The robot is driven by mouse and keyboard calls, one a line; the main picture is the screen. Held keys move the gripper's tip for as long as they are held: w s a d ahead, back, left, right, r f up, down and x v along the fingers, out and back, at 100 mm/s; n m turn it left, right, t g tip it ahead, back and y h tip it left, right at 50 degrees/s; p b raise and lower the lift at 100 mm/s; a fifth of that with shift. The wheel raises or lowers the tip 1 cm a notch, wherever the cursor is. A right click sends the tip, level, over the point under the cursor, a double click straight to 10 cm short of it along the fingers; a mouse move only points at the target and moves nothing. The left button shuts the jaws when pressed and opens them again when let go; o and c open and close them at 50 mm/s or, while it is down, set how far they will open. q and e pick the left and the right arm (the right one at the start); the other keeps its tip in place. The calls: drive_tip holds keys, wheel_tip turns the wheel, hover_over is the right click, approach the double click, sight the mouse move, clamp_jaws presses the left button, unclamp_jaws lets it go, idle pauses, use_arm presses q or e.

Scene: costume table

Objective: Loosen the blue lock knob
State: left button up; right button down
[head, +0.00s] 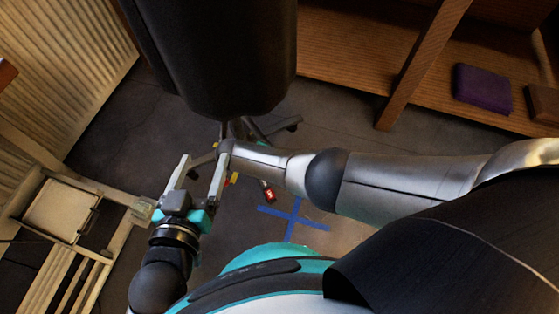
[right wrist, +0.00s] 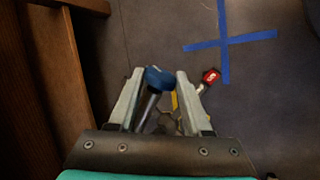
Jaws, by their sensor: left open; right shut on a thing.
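The blue lock knob (right wrist: 158,78) shows in the right wrist view, on the end of a metal rod. My right gripper (right wrist: 154,82) is shut on it, with one finger on each side. In the head view I cannot make out the knob or the right gripper's fingers; my right arm reaches in from the right to below the black dress form (head: 218,50). My left gripper (head: 204,158) is open and empty, with its fingers pointing up toward the underside of the form. The left finger stands apart from the right one.
A wheeled stand base (head: 265,128) lies below the form. A wooden shelf (head: 345,50) with a purple folded cloth (head: 483,87) is at the back right. A wooden chair (head: 62,210) stands left.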

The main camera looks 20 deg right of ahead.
drive_tip(key=shift+s+a+f, duration=0.1)
drive_tip(key=shift+s+a, duration=0.05)
drive_tip(key=shift+c, duration=1.8)
unclamp_jaws()
